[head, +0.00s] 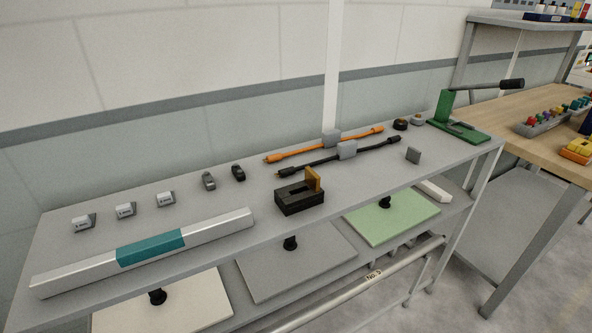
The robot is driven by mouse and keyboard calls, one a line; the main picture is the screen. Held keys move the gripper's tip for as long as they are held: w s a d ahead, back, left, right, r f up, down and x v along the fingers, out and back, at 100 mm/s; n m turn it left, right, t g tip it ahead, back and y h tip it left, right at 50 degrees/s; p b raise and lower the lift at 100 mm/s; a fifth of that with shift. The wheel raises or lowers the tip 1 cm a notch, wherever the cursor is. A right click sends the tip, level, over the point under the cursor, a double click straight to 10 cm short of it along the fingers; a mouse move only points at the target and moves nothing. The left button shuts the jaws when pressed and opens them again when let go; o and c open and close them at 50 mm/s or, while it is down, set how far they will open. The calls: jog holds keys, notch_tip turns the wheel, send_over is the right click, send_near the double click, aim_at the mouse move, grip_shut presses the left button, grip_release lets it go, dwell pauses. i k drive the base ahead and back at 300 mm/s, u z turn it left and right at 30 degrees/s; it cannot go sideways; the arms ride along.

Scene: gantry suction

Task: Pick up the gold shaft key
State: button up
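A small gold piece (314,179), which looks like the gold shaft key, stands upright at the back right end of a black slotted block (300,201). The block sits near the front edge of the grey shelf top. The key's lower end is hidden by the block, so I cannot tell if it sits in a slot or behind the block. My gripper is not in view.
Behind the block lie an orange cable (295,152) and a black cable (315,161). A long silver bar with a teal band (150,248) lies front left. Bare shelf surrounds the black block.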

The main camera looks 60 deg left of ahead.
aim_at(313, 179)
jog(key=u, duration=0.9)
jog(key=i, duration=0.9)
jog(key=u, duration=0.9)
